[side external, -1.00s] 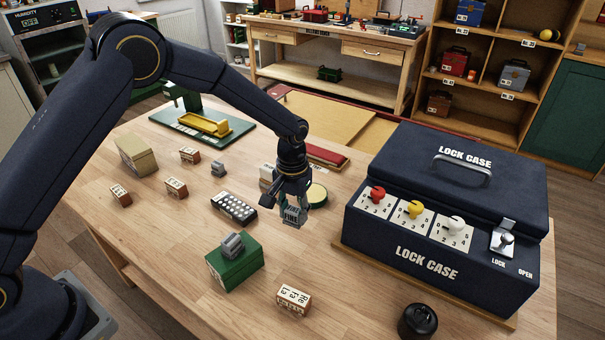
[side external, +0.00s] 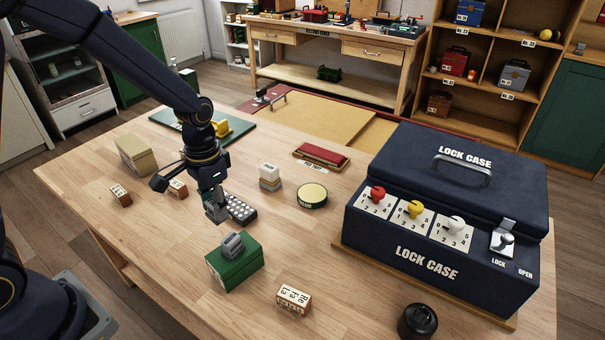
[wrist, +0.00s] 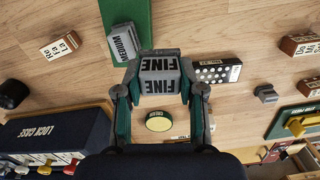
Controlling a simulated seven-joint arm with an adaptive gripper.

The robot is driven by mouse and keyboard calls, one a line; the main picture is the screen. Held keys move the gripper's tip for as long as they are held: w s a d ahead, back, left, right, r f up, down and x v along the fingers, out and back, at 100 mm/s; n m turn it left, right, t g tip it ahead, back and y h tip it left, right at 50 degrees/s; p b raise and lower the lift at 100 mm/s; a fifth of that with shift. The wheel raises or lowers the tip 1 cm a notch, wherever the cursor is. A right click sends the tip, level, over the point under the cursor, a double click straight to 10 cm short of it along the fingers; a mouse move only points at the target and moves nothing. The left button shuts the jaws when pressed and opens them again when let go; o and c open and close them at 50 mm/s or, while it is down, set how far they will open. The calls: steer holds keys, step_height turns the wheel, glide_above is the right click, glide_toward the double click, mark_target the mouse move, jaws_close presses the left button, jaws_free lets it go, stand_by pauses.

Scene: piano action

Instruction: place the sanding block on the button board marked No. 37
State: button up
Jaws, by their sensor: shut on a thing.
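My gripper (side external: 214,196) is shut on a grey sanding block (side external: 217,212) and holds it above the table. In the wrist view the block (wrist: 160,78) reads FINE and sits between both fingers. A black button board (side external: 241,209) with rows of white buttons lies just behind and right of the block, partly hidden by my gripper. The board also shows in the wrist view (wrist: 217,71), right of the fingers; I cannot read its number. A second grey block (side external: 232,245), marked MEDIUM in the wrist view (wrist: 124,42), rests on a green box (side external: 236,266).
The dark lock case (side external: 430,270) stands at the right. Lettered blocks (side external: 293,301) and a tan box (side external: 137,154) stand around. The table between tin and green box is clear.

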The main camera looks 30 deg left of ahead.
steer(key=a+r+n, duration=0.1)
steer(key=a+n, duration=0.1)
steer(key=a, duration=0.6)
glide_above(233, 205)
steer(key=f, duration=0.8)
steer(key=shift+s+f, duration=0.2)
steer(key=shift+s, duration=0.2)
steer(key=shift+w+f, duration=0.35)
steer(key=shift+f, duration=1.65)
steer(key=shift+f, duration=0.15)
steer(key=o, duration=1.1)
steer(key=shift+o, duration=0.2)
